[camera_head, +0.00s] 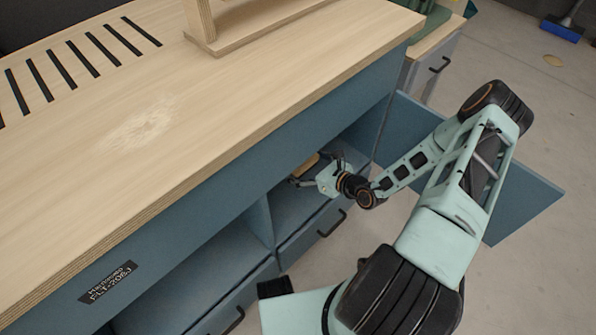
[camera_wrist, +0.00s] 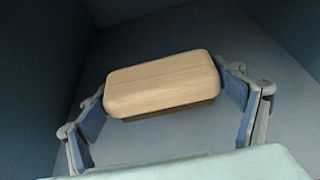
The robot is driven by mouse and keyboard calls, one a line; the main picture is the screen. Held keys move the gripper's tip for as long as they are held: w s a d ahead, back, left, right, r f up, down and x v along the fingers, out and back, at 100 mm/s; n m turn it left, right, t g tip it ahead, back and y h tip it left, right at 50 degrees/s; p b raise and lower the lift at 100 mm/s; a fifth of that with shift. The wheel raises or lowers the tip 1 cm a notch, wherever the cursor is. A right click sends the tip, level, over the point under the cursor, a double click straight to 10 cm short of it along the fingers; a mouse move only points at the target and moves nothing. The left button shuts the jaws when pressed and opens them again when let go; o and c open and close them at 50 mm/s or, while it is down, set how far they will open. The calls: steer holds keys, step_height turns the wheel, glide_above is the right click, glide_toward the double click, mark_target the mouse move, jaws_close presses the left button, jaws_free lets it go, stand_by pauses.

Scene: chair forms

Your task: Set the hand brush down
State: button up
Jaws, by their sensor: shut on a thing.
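The hand brush (camera_wrist: 162,84) is a pale wooden block with a darker strip under its near edge. In the wrist view it lies between the two fingers of my gripper (camera_wrist: 165,108), which is shut on its two ends. In the head view the brush (camera_head: 305,166) shows as a small tan shape inside the open blue cabinet compartment, with my gripper (camera_head: 308,178) reaching in from the right. The brush's underside is hidden, so I cannot tell whether it touches the compartment floor.
The blue cabinet (camera_head: 250,185) has a wooden worktop (camera_head: 220,115) overhanging the compartment. An upright divider (camera_head: 262,221) stands left of my gripper. An open door (camera_head: 525,195) is at the right, behind my arm. Drawers with black handles (camera_head: 332,223) lie below.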

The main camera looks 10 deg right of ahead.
steer(key=w+f+b, duration=0.1)
steer(key=w+f, duration=0.1)
steer(key=f, duration=0.1)
steer(key=shift+w+f, duration=0.1)
steer(key=shift+w, duration=0.25)
steer(key=shift+w+f+b, duration=0.15)
steer(key=shift+f+b, duration=0.25)
steer(key=shift+f, duration=0.5)
steer(key=shift+w+f+b, duration=0.15)
steer(key=shift+f+b, duration=0.25)
steer(key=shift+f, duration=0.5)
steer(key=shift+f, duration=0.2)
steer(key=o, duration=1.1)
steer(key=shift+o, duration=0.2)
steer(key=shift+r, duration=0.25)
steer(key=p+v, duration=0.3)
steer(key=v, duration=0.9)
steer(key=shift+f+p, duration=0.1)
steer(key=shift+p, duration=0.2)
